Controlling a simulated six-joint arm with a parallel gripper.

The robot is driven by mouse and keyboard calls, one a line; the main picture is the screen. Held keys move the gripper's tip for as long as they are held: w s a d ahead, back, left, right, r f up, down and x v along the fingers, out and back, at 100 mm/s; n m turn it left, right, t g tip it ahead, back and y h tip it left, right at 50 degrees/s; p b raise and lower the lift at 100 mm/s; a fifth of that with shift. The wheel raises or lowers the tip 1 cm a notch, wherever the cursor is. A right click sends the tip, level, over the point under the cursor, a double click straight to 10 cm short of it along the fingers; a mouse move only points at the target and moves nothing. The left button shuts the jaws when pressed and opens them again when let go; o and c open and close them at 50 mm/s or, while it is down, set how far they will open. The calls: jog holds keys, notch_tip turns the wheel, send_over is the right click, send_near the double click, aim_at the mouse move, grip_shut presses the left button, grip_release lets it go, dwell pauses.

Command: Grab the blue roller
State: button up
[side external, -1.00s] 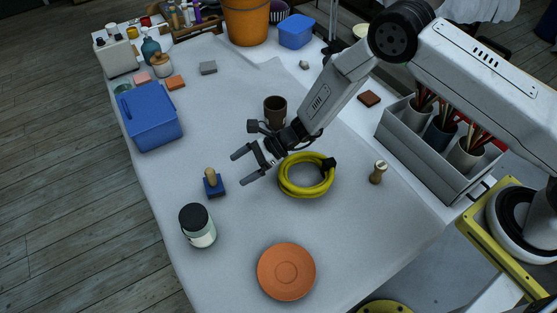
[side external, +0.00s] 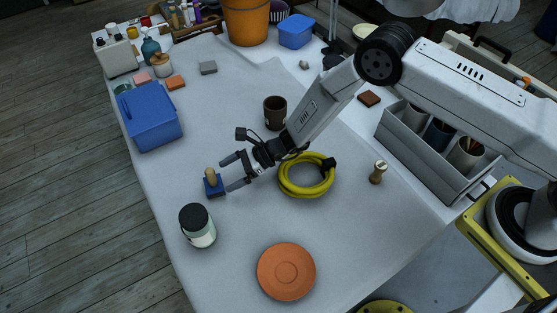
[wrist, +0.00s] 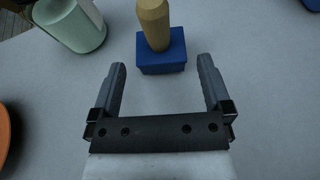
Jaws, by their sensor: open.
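The blue roller (side external: 213,184) has a blue block base and an upright tan wooden handle. It stands on the white-covered table, left of my gripper in the side view. My gripper (side external: 226,174) is open and low over the table, its fingertips pointing at the roller. In the wrist view the roller (wrist: 161,52) stands just beyond the two fingertips (wrist: 162,66), roughly centred between them. Nothing is between the fingers, and the roller appears apart from them.
A dark-lidded jar (side external: 198,226) stands near the roller. An orange plate (side external: 286,271) lies in front. A blue box (side external: 150,116) sits back left. Table between them is clear.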

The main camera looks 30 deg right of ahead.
aim_at(217, 181)
jog(key=shift+x, duration=2.55)
jog(key=shift+f, duration=0.1)
jog(key=c, duration=1.1)
jog(key=shift+r, duration=0.8)
jog(key=shift+s+d+r, duration=1.2)
jog(key=shift+s+r, duration=0.7)
jog(key=shift+s, duration=0.1)
jog(key=shift+s+d+r, duration=1.2)
jog(key=shift+s+r, duration=0.7)
jog(key=shift+s, duration=0.1)
jog(key=shift+s+d+r, duration=1.25)
jog(key=shift+s+r, duration=0.65)
jog(key=shift+s, duration=0.15)
